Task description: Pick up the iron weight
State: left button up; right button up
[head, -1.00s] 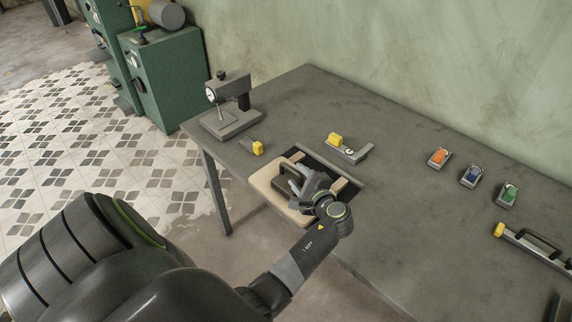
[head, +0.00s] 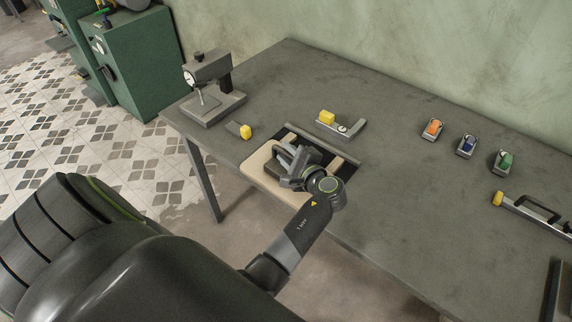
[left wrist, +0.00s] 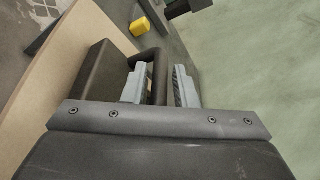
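The iron weight (head: 279,164) is a dark block with a looped handle. It sits on a pale curved board (head: 258,170) at the table's front edge. In the left wrist view the weight (left wrist: 101,75) is on the left, its handle (left wrist: 160,68) rising between my fingers. My left gripper (head: 290,162) is down at the weight; in the left wrist view its two grey fingers (left wrist: 161,88) stand apart on either side of the handle, with a small gap at the right finger. The gripper hides part of the weight in the head view. My right gripper is out of view.
A dial gauge stand (head: 208,88) and a small yellow-ended tool (head: 245,131) are to the left. A yellow-topped gauge (head: 341,124) lies behind the board. Orange, blue and green-topped pieces (head: 466,146) and a long handled bar (head: 532,213) lie right. The middle-right tabletop is clear.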

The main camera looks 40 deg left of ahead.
pick_arm(q)
jog(key=shift+c, duration=1.2)
jog(key=shift+a+f, duration=0.1)
jog(key=shift+a, duration=0.05)
jog(key=shift+c, duration=1.1)
grip_shut()
jog(key=shift+f, duration=0.1)
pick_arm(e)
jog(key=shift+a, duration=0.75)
pick_arm(q)
jog(key=shift+f, duration=0.1)
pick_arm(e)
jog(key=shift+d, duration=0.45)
